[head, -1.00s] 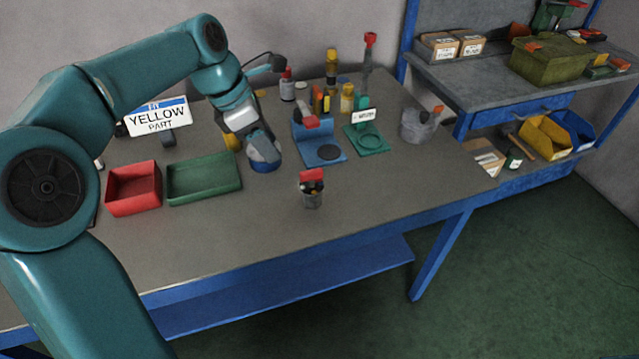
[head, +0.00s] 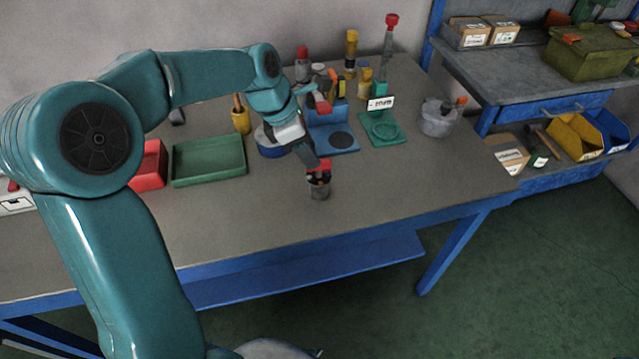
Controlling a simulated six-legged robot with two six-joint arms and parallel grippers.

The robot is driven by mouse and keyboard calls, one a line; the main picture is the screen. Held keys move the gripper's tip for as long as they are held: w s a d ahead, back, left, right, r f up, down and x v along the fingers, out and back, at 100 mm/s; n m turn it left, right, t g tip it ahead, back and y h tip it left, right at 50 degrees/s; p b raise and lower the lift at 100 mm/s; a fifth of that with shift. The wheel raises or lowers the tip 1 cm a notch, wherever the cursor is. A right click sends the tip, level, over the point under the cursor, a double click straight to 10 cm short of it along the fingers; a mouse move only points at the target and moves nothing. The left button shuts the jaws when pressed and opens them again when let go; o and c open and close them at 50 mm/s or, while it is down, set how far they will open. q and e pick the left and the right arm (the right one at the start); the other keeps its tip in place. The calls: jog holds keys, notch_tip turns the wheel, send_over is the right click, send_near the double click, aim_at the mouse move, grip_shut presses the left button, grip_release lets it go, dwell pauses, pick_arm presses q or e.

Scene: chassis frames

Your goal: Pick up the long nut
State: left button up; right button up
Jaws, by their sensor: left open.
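I cannot make out the long nut for certain. My right gripper is not in view.
A green tray (head: 208,178) and a red bin (head: 151,181) lie left of the cup. Behind it stand a blue fixture (head: 345,152), a green fixture (head: 399,140) and several bottles. A clear tub (head: 437,122) is at the right. The front right bench top (head: 420,185) is clear.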

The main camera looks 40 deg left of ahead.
pick_arm(q)
send_over(319, 185)
jog(key=w+a, duration=0.1)
jog(key=w, duration=0.1)
notch_tip(319, 185, down, 5)
jog(key=shift+a+r, duration=0.1)
jog(key=shift+a, duration=0.05)
jog(key=shift+s+r, duration=0.1)
jog(key=shift+s, duration=0.1)
grip_shut()
jog(key=shift+w, duration=0.1)
dwell(0.9)
